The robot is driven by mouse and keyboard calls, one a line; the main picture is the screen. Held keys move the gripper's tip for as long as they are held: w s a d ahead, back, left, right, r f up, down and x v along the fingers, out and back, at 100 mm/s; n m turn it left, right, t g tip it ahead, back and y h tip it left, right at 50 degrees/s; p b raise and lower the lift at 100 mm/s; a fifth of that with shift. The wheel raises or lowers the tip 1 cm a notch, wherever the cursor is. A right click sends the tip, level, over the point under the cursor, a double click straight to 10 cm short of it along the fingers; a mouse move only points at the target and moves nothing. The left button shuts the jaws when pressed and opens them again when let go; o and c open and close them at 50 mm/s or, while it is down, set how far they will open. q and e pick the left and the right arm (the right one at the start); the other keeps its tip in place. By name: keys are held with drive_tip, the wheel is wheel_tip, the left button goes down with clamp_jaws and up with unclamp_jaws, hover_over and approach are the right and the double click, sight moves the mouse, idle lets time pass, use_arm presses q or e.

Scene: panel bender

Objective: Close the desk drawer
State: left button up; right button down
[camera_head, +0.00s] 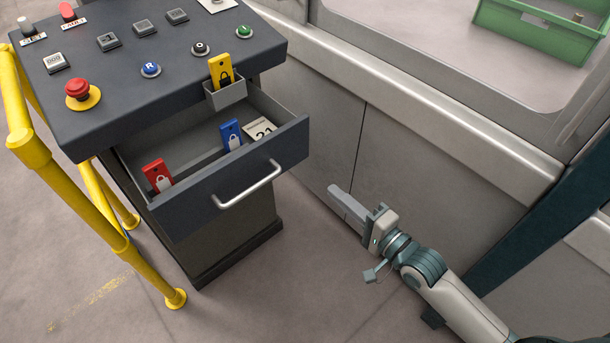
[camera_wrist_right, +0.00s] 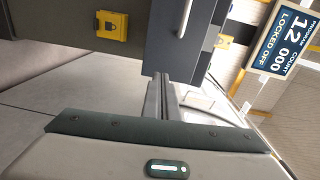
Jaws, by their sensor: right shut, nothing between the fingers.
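The desk drawer (camera_head: 214,187) is pulled out from the dark grey desk (camera_head: 130,85), with its inside showing. Its front carries a light bar handle (camera_head: 250,187). Inside lie a red lock tag (camera_head: 157,176), a blue lock tag (camera_head: 230,134) and a card marked 21 (camera_head: 259,130). My right gripper (camera_head: 338,197) is shut and empty, to the right of the drawer front and apart from it in the head view. In the right wrist view, the fingers (camera_wrist_right: 160,92) point towards the drawer front (camera_wrist_right: 172,45) and its handle (camera_wrist_right: 187,18). My left gripper is out of view.
A yellow tag (camera_head: 220,70) stands in a small holder (camera_head: 226,94) at the desk edge. Buttons and a red emergency stop (camera_head: 80,92) are on top. A yellow rail (camera_head: 62,188) runs on the left. A grey machine panel (camera_head: 405,150) stands behind my right gripper.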

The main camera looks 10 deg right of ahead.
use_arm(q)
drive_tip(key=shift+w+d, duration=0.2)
use_arm(e)
drive_tip(key=shift+s+a+r, duration=0.15)
drive_tip(key=shift+s+r, duration=0.05)
drive_tip(key=shift+r, duration=0.3)
drive_tip(key=shift+s+a+r, duration=0.15)
drive_tip(key=shift+s+r, duration=0.05)
drive_tip(key=shift+r, duration=0.25)
drive_tip(key=shift+w, duration=0.1)
drive_tip(key=p, duration=0.1)
approach(288, 152)
drive_tip(key=p+x, duration=0.1)
drive_tip(key=x, duration=0.3)
drive_tip(key=shift+w, duration=0.15)
drive_tip(key=shift+p+x, duration=0.35)
drive_tip(key=shift+x, duration=0.75)
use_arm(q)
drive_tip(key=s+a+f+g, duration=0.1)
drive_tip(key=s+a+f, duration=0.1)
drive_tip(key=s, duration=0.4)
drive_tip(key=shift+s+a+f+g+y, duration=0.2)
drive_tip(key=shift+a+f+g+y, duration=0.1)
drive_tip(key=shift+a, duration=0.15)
use_arm(e)
drive_tip(key=shift+f, duration=0.15)
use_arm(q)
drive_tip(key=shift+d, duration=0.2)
